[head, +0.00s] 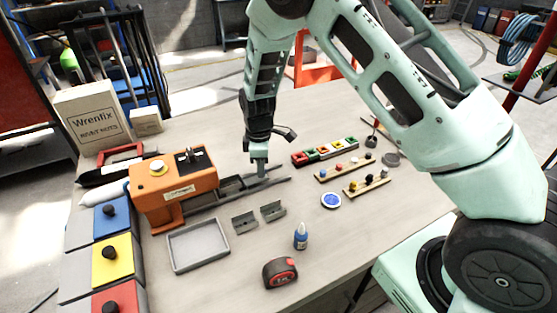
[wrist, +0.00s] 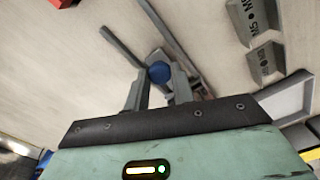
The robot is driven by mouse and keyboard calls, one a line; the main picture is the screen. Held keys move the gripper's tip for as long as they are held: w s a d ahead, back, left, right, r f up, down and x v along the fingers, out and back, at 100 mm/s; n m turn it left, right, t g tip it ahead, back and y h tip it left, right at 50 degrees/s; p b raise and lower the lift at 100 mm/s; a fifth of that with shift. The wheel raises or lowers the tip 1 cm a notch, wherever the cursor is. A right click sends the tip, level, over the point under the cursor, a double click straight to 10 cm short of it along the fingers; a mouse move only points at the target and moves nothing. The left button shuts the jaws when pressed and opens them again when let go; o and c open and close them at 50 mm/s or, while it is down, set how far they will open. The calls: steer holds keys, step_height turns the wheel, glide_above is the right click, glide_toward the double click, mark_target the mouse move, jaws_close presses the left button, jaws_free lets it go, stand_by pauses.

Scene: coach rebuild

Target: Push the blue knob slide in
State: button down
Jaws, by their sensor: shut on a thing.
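A blue round knob (wrist: 159,73) sits between my gripper's two fingers in the wrist view. My gripper (head: 261,172) points down at the grey slide track (head: 225,196), near its right end, and is shut on the knob. The track runs right from under the orange machine (head: 172,185), which has a yellow button on top. In the head view my fingers hide the knob. In the wrist view the grey rails (wrist: 172,32) show beyond the knob; how far the slide stands out cannot be told.
Two grey labelled brackets (head: 244,222) and an empty grey tray (head: 198,245) lie in front of the track. A blue bottle (head: 301,237) and a tape measure (head: 280,272) stand nearer. Coloured bins (head: 325,151) and pegged strips (head: 366,185) lie to the right.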

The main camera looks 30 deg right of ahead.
steer(key=a, duration=0.8)
steer(key=c, duration=1.2)
jaws_free()
steer(key=shift+o, duration=0.2)
steer(key=shift+r, duration=0.1)
step_height(320, 180, up, 17)
steer(key=b, duration=0.4)
steer(key=shift+r, duration=0.15)
